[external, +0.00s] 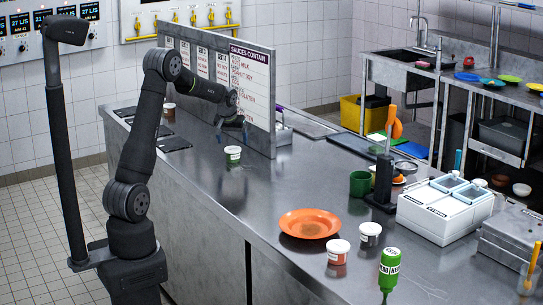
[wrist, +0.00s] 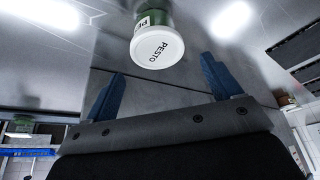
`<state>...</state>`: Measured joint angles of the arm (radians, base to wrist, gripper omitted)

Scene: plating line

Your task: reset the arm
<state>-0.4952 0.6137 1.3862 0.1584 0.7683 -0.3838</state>
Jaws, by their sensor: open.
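My gripper (external: 232,128) hangs above the steel counter (external: 215,190) in the external view, in front of the sauces board. It is open and empty. In the wrist view its two blue fingers (wrist: 162,88) stand wide apart.
A sauces board (external: 252,85) stands close behind my gripper. An orange plate (external: 310,223), two white-lidded tubs (external: 338,250) (external: 370,233), a green bottle (external: 389,270), a green mug (external: 360,183) and a white two-lidded box (external: 445,210) stand further right.

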